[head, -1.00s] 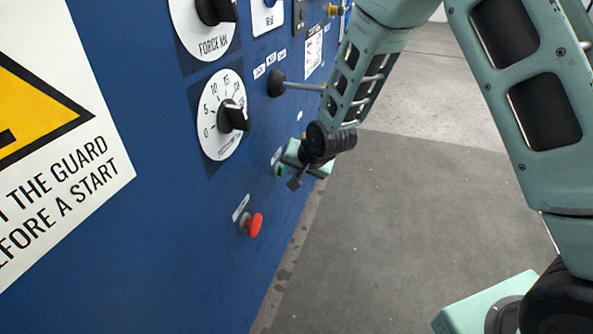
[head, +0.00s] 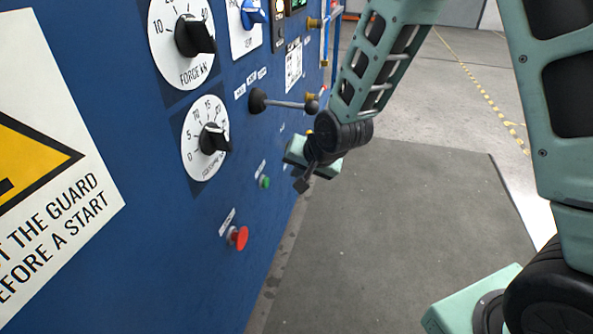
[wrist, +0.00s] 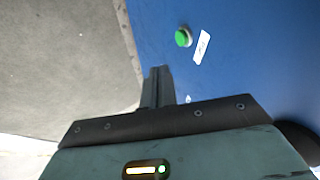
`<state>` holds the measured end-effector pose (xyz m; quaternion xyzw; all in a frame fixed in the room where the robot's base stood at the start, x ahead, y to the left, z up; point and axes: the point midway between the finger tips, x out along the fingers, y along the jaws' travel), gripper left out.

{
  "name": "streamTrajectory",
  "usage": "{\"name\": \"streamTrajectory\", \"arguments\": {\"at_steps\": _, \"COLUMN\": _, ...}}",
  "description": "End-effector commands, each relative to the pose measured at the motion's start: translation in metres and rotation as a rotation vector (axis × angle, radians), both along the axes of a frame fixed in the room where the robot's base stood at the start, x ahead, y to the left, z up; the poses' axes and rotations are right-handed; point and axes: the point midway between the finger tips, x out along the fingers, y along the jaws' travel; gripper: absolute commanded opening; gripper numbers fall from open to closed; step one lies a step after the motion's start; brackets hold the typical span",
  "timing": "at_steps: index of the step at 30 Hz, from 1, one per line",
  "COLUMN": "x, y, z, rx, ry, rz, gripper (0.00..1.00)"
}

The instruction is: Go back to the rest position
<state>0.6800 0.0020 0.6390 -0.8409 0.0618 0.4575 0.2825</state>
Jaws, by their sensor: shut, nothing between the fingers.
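My gripper (head: 302,185) hangs at the end of my arm, just right of the blue panel (head: 150,262) in the head view. Its dark fingers are together and hold nothing. In the wrist view the shut fingers (wrist: 158,85) point toward the edge between the blue panel and the grey floor. The gripper stands apart from the green button (head: 265,182), which also shows in the wrist view (wrist: 183,38) with a white label beside it.
The panel carries a red mushroom button (head: 238,237), a lever with a black ball (head: 285,104), two black dial knobs (head: 214,139) and a blue knob (head: 252,13). A warning sign (head: 60,215) is at left. The grey floor (head: 400,220) to the right is clear.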

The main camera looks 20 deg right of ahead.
Motion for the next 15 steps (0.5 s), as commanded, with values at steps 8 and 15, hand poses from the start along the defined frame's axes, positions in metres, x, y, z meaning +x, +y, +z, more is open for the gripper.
{"name": "streamTrajectory", "arguments": {"at_steps": 8, "x": 0.0, "y": 0.0, "z": 0.0, "rx": 0.0, "ry": 0.0, "rz": 0.0, "gripper": 0.0}}
{"name": "streamTrajectory", "arguments": {"at_steps": 15, "x": -0.024, "y": 0.021, "z": 0.013, "rx": -0.033, "ry": 0.041, "rz": 0.105, "gripper": 0.0}}
